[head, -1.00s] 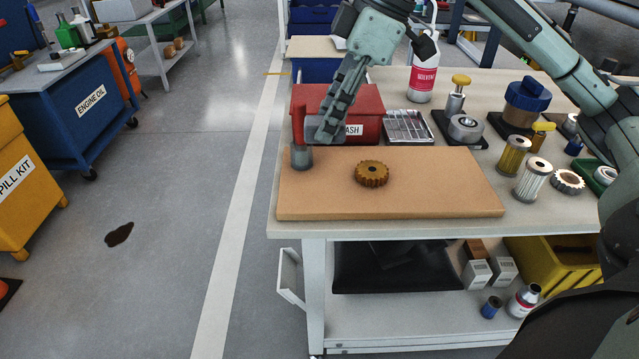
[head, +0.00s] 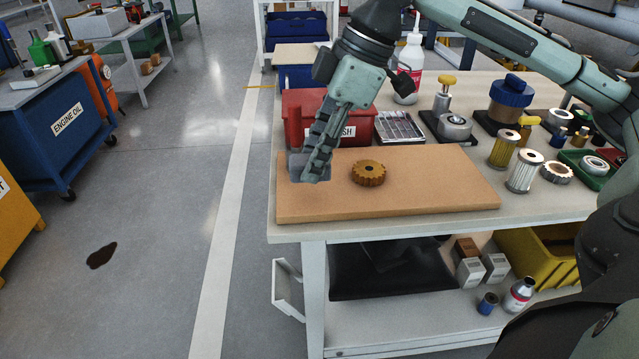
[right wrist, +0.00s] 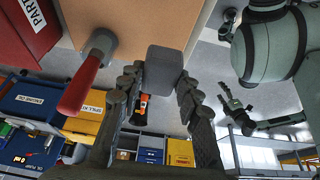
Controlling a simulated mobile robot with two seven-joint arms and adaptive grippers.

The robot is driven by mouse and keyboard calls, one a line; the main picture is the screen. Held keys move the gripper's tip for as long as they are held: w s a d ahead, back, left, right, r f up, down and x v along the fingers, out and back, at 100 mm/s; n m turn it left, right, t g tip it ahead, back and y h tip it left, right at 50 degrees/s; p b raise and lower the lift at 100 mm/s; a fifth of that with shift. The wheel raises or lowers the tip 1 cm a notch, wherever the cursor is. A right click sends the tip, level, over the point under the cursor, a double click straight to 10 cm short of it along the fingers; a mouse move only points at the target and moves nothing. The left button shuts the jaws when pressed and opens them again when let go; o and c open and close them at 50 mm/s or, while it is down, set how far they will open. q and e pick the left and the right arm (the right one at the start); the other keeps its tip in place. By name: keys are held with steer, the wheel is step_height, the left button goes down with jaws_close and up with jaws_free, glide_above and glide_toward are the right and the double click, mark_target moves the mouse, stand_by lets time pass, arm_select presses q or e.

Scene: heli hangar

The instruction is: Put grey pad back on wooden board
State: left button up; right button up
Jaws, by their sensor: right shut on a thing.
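The grey pad (head: 297,168) is a small dark-grey block held in my right gripper (head: 318,165), over the left end of the wooden board (head: 420,190). In the right wrist view, the pad (right wrist: 164,66) sits between the two fingertips, its far end overlapping the board (right wrist: 140,20) in the picture. I cannot tell whether the pad touches the board.
A brown gear (head: 368,173) lies on the board, right of my gripper. A red box (head: 355,126) and a metal tray (head: 400,128) stand behind the board. Filters and other parts crowd the bench's right side. The board's right half is clear.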

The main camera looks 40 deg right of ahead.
mark_target(319, 197)
steer(key=shift+d+f, duration=0.3)
steer(key=shift+d, duration=0.15)
steer(key=shift+d+f, duration=0.1)
steer(key=shift+f, duration=0.1)
step_height(319, 197, down, 3)
steer(key=shift+r+b, duration=0.2)
steer(key=shift+b, duration=0.35)
steer(key=shift+f, duration=0.5)
arm_select(q)
steer(key=v, duration=0.3)
steer(key=shift+s+a+r, duration=0.2)
steer(key=shift+a, duration=0.15)
arm_select(e)
steer(key=shift+f, duration=0.15)
steer(key=o, duration=1)
arm_select(q)
steer(key=shift+f, duration=0.1)
